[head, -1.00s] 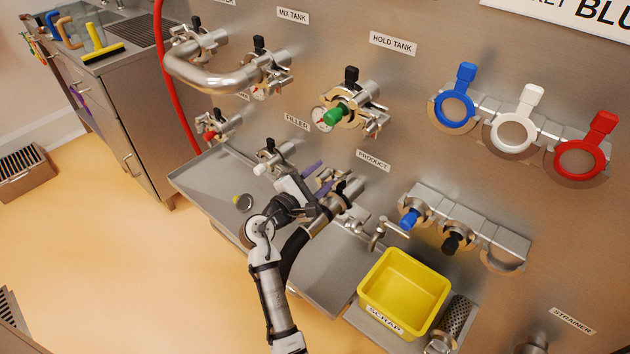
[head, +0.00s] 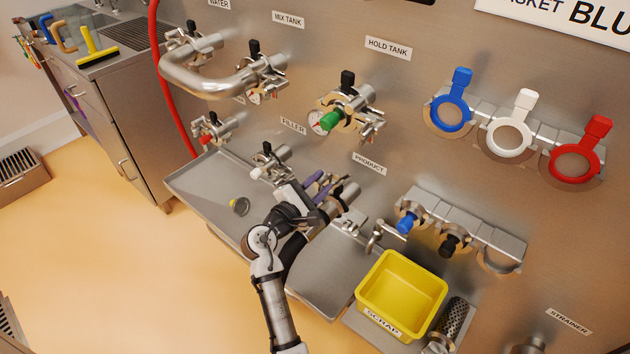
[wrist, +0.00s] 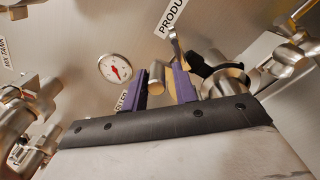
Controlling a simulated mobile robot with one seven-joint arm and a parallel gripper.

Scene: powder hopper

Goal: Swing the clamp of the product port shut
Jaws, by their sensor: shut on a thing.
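The product port (head: 347,192) is a steel pipe end on the wall below the PRODUCT label (head: 369,163); my gripper partly hides it in the head view. In the wrist view its round end (wrist: 225,84) sits just right of my fingers, with a tan ring and a dark piece at it. My gripper (head: 322,186) has purple fingers and is at the port's left side. In the wrist view my gripper (wrist: 158,88) is shut on a short metal piece (wrist: 156,75), which appears to be part of the clamp. How far the clamp is swung cannot be told.
A tray (head: 205,190) lies under the ports. The yellow scrap bin (head: 402,290) stands at lower right. The filler port (head: 270,160) is close on the left, and a gauge (wrist: 115,68) is above.

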